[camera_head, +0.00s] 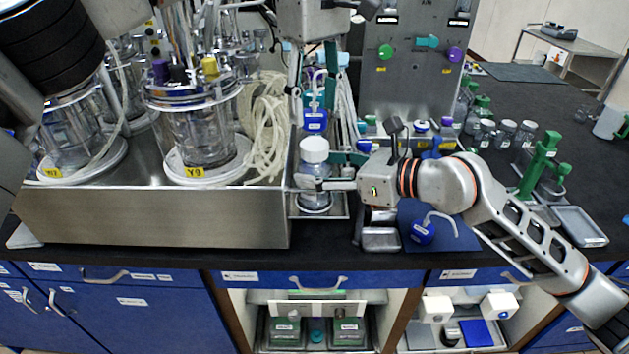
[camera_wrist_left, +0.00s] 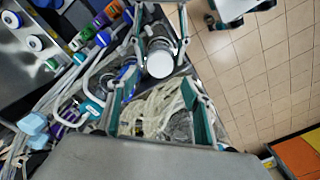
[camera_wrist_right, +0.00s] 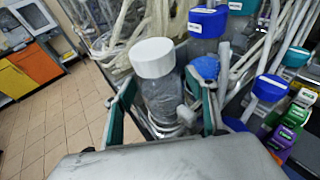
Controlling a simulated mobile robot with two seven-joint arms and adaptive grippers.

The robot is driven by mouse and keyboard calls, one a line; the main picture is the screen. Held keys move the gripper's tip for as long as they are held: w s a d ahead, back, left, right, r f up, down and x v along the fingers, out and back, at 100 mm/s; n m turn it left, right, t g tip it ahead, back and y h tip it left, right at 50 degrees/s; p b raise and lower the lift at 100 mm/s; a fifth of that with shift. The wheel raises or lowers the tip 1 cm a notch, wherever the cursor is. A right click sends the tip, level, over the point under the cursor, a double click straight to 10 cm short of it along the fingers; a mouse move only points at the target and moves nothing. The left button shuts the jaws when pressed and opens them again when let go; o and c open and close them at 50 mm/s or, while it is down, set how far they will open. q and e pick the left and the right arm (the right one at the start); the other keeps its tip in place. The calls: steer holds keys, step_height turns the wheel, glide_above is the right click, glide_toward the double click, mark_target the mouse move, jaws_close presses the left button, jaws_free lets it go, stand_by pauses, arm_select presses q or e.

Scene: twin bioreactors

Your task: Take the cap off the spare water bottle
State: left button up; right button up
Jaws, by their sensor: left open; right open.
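The spare water bottle, clear with a white cap (camera_head: 314,150), stands upright at the front edge of the bench, right of the steel tray. Its clear body (camera_wrist_right: 162,97) shows between the fingers of my right gripper (camera_wrist_right: 160,95) in the right wrist view. My right gripper reaches in from the right at body height, open around the bottle; contact cannot be told. My left gripper (camera_head: 312,88) is above the bottle, pointing down, open and empty. In the left wrist view the white cap (camera_wrist_left: 160,64) lies beyond its fingertips, towards the top.
Two glass bioreactor vessels (camera_head: 200,135) stand on the steel tray (camera_head: 150,218) at left, with coiled tubing (camera_head: 268,125) beside them. A blue-capped bottle (camera_head: 316,122) stands close behind the white cap. A blue mat (camera_head: 455,238) and small metal trays (camera_head: 381,239) lie at right.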

mark_target(314, 144)
jaws_close()
arm_select(q)
steer(key=m, duration=0.4)
steer(key=shift+f, duration=4.05)
